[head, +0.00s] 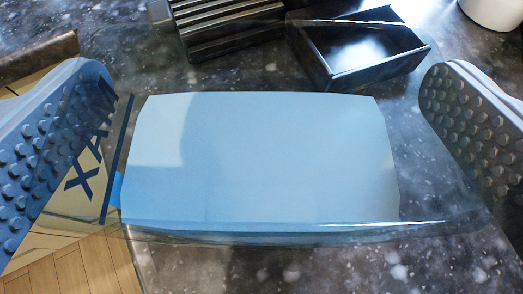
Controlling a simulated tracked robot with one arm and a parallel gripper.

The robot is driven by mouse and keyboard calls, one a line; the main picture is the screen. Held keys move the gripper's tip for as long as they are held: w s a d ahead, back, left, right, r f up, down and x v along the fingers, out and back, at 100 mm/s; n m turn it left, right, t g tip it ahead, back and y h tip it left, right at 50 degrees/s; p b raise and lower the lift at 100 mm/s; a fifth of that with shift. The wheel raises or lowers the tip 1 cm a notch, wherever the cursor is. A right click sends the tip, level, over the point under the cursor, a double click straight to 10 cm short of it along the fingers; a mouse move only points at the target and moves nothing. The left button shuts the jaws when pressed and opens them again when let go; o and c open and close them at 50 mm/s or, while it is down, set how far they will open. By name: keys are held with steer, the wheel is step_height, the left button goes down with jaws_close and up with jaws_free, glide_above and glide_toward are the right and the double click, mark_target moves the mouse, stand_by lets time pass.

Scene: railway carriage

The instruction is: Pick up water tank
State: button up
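The water tank (265,165) is a clear, see-through vessel with a pale blue block of colour inside, in the middle of the head view. Dark blue lettering, partly cut off, shows at its left side. My gripper (255,150) is open wide, with one studded grey finger at the left and the other at the right of the tank. The tank's clear edges overlap both fingers in the picture. I cannot tell whether either finger touches it. The tank's underside is hidden.
A dark open box (360,50) and a ribbed dark metal piece (225,25) lie just beyond the tank on a speckled dark surface (250,270). A white round object (493,10) is at the top right. Wooden planks (75,272) show at the lower left.

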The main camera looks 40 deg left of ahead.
steer(key=shift+x, duration=1.15)
steer(key=shift+f, duration=0.1)
steer(key=c, duration=1.8)
steer(key=shift+o, duration=0.2)
